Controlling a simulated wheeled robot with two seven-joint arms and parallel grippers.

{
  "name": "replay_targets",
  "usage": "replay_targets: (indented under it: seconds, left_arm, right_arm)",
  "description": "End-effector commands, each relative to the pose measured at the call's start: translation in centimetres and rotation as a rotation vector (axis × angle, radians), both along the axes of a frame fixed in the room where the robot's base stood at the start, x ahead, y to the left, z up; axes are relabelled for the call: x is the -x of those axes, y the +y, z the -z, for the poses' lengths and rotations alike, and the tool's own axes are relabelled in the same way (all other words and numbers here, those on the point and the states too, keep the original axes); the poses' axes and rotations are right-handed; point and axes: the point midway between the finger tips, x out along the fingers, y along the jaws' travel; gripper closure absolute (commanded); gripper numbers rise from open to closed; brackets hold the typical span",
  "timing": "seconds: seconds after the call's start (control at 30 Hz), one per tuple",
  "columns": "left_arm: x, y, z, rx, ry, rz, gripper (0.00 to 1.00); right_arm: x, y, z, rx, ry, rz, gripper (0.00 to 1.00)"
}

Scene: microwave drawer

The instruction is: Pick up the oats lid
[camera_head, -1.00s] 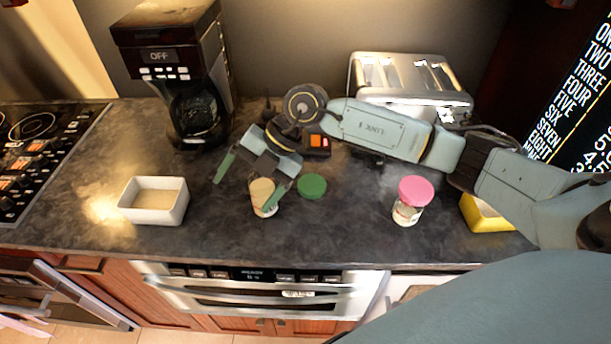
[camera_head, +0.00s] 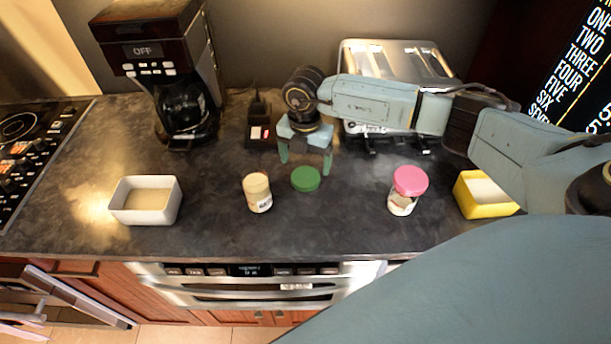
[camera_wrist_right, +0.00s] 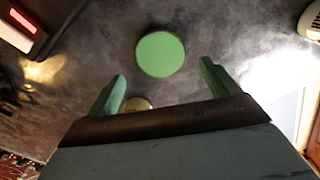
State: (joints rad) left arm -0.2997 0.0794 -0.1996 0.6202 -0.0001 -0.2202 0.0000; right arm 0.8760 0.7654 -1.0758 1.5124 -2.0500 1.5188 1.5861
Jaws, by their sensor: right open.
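A round green lid (camera_head: 306,179) lies flat on the dark counter, to the right of a small jar (camera_head: 258,193) with a cream-coloured top. A second jar (camera_head: 403,204) with a pink lid (camera_head: 410,181) stands further right. My right gripper (camera_head: 306,162) is open and empty, fingers pointing down, just behind and around the green lid in the head view. In the right wrist view, the green lid (camera_wrist_right: 160,54) shows ahead of the gap between the open fingers (camera_wrist_right: 162,76), and the jar's top (camera_wrist_right: 137,103) is partly hidden by the gripper. My left gripper is not in view.
A white bowl (camera_head: 124,213) with pale contents stands at the left and a yellow one (camera_head: 486,211) at the right. A coffee maker (camera_head: 158,60) and a toaster (camera_head: 352,60) stand at the back. The counter around the green lid is mostly clear.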

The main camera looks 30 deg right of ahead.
Motion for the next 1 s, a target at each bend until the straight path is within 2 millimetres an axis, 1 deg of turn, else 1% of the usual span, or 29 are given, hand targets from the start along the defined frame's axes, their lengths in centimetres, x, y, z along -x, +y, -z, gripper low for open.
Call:
replay_targets:
  seconds: [0.2, 0.33, 0.43, 0.63, 0.67, 1.0]
  left_arm:
    - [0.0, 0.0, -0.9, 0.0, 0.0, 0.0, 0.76]
    - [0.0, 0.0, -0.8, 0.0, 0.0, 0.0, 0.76]
    - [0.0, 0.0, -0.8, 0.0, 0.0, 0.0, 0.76]
    - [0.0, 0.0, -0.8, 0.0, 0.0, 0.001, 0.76]
    - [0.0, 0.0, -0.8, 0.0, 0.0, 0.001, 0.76]
    - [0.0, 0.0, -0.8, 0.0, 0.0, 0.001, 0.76]
  right_arm:
    - [0.4, 0.4, 2.9, 0.0, 0.005, 0.0, 0.13]
    - [0.3, 0.3, 4.6, 0.0, 0.003, 0.0, 0.13]
    - [0.4, 0.4, 5.1, 0.0, 0.001, -0.001, 0.13]
    - [0.3, 0.3, 5.2, -0.001, 0.001, -0.001, 0.13]
    - [0.3, 0.3, 5.2, -0.001, 0.001, -0.001, 0.16]
    - [0.3, 0.3, 5.1, -0.001, 0.001, -0.001, 0.6]
